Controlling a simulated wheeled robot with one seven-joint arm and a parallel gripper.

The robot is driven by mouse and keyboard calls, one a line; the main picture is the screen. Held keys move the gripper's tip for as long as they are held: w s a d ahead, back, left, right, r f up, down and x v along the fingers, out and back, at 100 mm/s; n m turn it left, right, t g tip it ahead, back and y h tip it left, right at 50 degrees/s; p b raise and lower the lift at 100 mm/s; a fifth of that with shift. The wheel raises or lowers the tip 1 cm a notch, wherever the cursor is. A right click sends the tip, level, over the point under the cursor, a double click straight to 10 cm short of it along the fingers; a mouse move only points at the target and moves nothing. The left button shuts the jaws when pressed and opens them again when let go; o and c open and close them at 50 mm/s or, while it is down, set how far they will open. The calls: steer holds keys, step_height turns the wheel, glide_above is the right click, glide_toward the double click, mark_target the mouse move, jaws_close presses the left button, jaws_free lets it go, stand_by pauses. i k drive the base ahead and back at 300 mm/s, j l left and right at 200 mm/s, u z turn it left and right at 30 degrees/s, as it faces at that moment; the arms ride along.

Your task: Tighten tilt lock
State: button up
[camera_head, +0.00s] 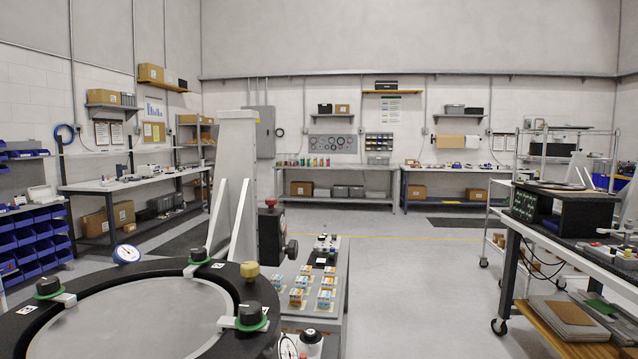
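A black ring (30,335) fills the lower left and surrounds a flat grey round plate (150,318), cut off by the bottom edge. Black knobs on green collars stand on the ring: a left knob (47,285), a back knob (198,252) and a right knob (249,312). A brass-coloured knob (250,270) sits at the ring's back right. Behind it, a dark block carries a red-and-black knob (292,248) on its side and a red piece (270,205) on top. I cannot tell which knob is the tilt lock. My gripper is not in view.
A tall pale post (232,165) with gussets stands behind the ring. A grey bench (325,305) with several small orange-and-white boxes is right of it. A dial gauge (126,254) stands at the ring's back left. A loaded cart (550,235) is at right. Open floor (425,270) lies between.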

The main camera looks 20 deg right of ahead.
mark_target(270, 202)
steer(key=i+l, duration=0.65)
steer(key=l, duration=0.2)
steer(key=i+l+u, duration=0.1)
steer(key=i+l, duration=0.5)
steer(key=l, duration=0.25)
